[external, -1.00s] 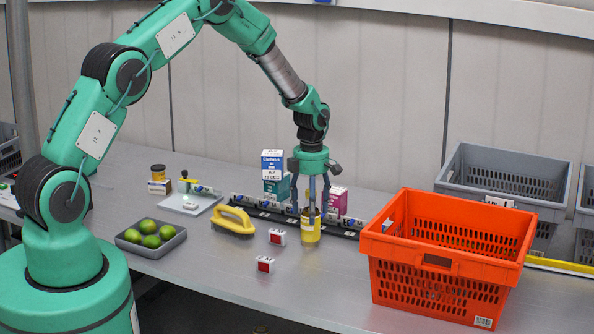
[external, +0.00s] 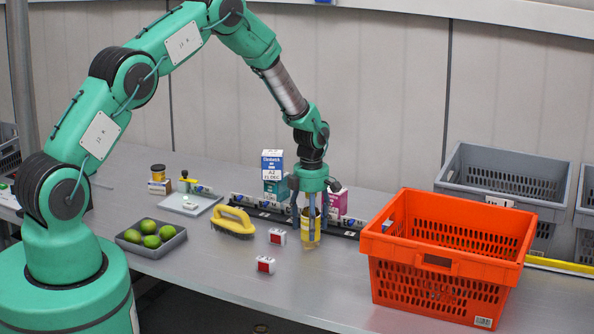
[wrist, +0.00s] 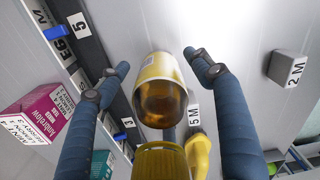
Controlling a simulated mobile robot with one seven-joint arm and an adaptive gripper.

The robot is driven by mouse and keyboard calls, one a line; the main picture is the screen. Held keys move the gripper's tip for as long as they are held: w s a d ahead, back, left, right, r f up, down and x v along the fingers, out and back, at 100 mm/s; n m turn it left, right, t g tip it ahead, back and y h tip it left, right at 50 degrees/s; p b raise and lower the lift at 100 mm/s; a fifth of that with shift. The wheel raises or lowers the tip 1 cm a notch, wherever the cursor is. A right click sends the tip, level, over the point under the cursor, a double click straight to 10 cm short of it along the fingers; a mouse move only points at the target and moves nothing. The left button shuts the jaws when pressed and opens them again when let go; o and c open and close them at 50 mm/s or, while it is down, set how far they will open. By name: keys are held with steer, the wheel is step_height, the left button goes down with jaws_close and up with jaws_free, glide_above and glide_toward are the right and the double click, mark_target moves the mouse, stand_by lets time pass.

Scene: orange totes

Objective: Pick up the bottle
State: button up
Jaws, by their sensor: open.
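The bottle (external: 311,229) stands upright on the grey table with a yellow label, under my gripper. In the wrist view the bottle (wrist: 162,95) shows amber-brown glass with a pale label, between the two blue fingers. My gripper (external: 310,225) points down from above, its fingers lowered around the bottle's sides. In the wrist view my gripper (wrist: 160,62) is open, with a gap between each finger and the bottle. The fingers partly hide the bottle in the external view.
An orange tote (external: 440,265) stands to the right. A yellow-handled brush (external: 234,220) and small white-and-red boxes (external: 277,237) lie to the left. A black rail with small items and a magenta box (external: 338,201) are behind. A tray of limes (external: 150,243) is further left.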

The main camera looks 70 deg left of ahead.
steer(key=shift+c, duration=0.5)
jaws_close()
steer(key=shift+r+b, duration=0.3)
steer(key=shift+r, duration=4.75)
